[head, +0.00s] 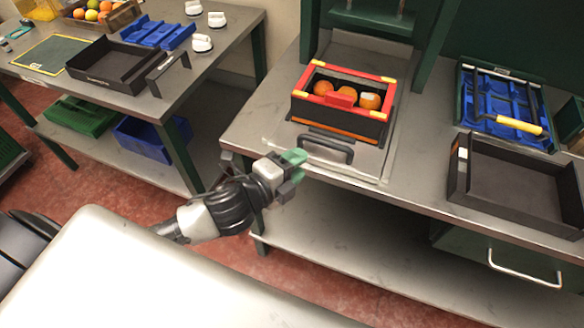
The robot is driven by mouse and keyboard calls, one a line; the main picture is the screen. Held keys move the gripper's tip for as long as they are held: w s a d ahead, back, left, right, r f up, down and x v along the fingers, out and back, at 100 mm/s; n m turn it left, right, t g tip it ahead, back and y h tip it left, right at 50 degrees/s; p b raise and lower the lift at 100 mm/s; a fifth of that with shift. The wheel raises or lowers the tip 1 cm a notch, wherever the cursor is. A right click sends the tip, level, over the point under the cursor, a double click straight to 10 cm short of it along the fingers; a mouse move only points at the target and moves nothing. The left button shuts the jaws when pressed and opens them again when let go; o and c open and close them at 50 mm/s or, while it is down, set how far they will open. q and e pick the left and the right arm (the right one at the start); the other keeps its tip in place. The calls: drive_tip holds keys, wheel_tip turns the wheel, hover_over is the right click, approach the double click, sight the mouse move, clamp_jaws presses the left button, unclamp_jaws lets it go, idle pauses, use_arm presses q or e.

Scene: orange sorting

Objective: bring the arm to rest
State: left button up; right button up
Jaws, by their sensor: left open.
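My left gripper (293,172) has green-tipped fingers and is open. It is in front of the near edge of the metal workbench (250,125), close to a dark handle (326,149). I see nothing between its fingers. My left arm comes in from the lower left. A black crate with a red and yellow rim (303,93) stands behind the handle on a metal plate. It holds a few oranges (369,101). My right gripper does not show.
An empty black tray (463,191) lies at the right, near a blue tray (480,98) with a yellow-handled tool (519,125). The left table (140,98) carries a black tray (98,80), a blue rack (158,33) and a fruit box (112,20). Red floor lies between the tables.

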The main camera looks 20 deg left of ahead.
use_arm(q)
drive_tip(key=shift+s+a+r, duration=0.1)
drive_tip(key=shift+s+a, duration=0.1)
drive_tip(key=shift+s, duration=0.3)
